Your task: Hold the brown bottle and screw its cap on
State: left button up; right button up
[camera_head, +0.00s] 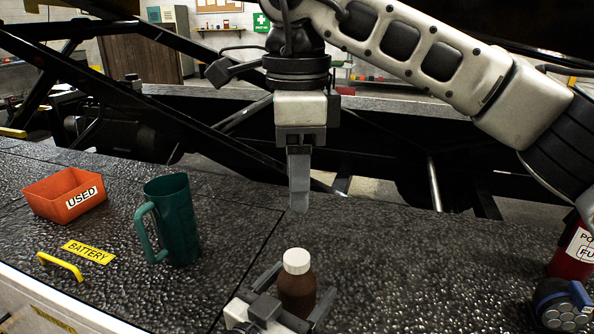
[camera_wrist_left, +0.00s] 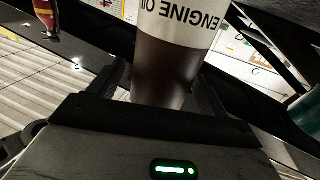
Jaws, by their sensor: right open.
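The brown bottle (camera_head: 297,293) stands upright near the front of the dark textured deck. Its white cap (camera_head: 296,261) sits on its top; how tightly it is screwed cannot be seen. My left gripper (camera_head: 300,288) is shut on the bottle, one finger on each side. In the left wrist view, the bottle (camera_wrist_left: 168,70) rises between the fingers and shows a white "ENGINE OIL" label. My right gripper (camera_head: 299,205) points down above the cap, apart from it, and holds nothing. Its fingers are seen edge-on, one behind the other, and it is open.
A green jug (camera_head: 175,222) stands left of the bottle. An orange "USED" bin (camera_head: 64,193), a yellow "BATTERY" label (camera_head: 89,252) and a yellow handle (camera_head: 60,266) are farther left. A red container (camera_head: 573,255) and a blue-black object (camera_head: 562,304) stand at the right edge.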

pick_arm(q)
jog(key=shift+s+a, duration=0.1)
jog(key=b+v, duration=0.1)
jog(key=v, duration=1.4)
jog(key=shift+s+b, duration=0.3)
jog(key=shift+b, duration=0.05)
jog(key=shift+a, duration=0.15)
